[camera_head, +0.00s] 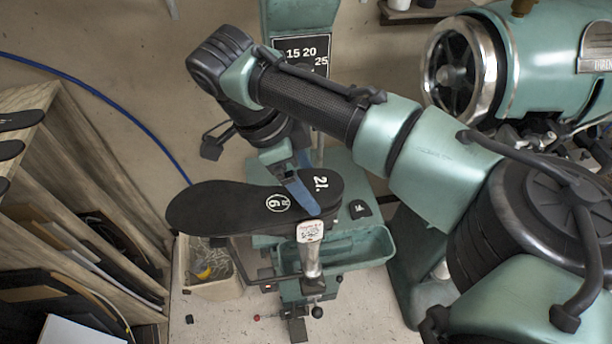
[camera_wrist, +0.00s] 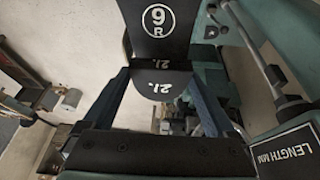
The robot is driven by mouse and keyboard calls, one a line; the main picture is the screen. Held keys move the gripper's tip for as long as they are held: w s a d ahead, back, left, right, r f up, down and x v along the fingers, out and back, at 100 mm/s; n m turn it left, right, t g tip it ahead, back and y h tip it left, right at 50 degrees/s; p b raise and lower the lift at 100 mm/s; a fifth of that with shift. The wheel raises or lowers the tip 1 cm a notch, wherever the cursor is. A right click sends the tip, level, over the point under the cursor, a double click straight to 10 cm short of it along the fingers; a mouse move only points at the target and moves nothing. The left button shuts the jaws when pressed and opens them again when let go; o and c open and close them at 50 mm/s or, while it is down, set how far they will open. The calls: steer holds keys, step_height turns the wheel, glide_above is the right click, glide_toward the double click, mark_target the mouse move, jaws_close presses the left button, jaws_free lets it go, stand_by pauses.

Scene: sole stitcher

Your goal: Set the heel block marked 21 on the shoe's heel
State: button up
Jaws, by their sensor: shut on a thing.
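The shoe (camera_head: 222,205) lies sole up, black, with a circled 9 and R, its toe to the left and heel to the right. The black heel block marked 21 (camera_head: 322,182) is at the heel end, between the blue fingers of my gripper (camera_head: 303,192). In the wrist view the block (camera_wrist: 168,86) shows the 21 on two faces, and the shoe's sole (camera_wrist: 160,35) lies beyond it. My gripper is shut on the block's sides. The block overlaps the heel in both views; whether it rests on it or hovers just above, I cannot tell.
A metal post (camera_head: 311,255) stands under the heel. Another small black block (camera_head: 360,209) sits on the green machine to the right. A green tray (camera_head: 365,250) is below it. A wooden rack (camera_head: 100,165) stands at the left, and a bin (camera_head: 207,272) is on the floor.

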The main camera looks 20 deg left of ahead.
steer(key=shift+f+b, duration=0.3)
steer(key=shift+f, duration=0.35)
steer(key=shift+r+p, duration=0.2)
steer(key=shift+p, duration=0.1)
stand_by(0.4)
stand_by(0.3)
steer(key=o, duration=1.1)
steer(key=shift+r, duration=0.1)
steer(key=b+v, duration=0.3)
steer(key=v, duration=0.9)
steer(key=shift+a+r, duration=0.2)
steer(key=shift+r, duration=0.15)
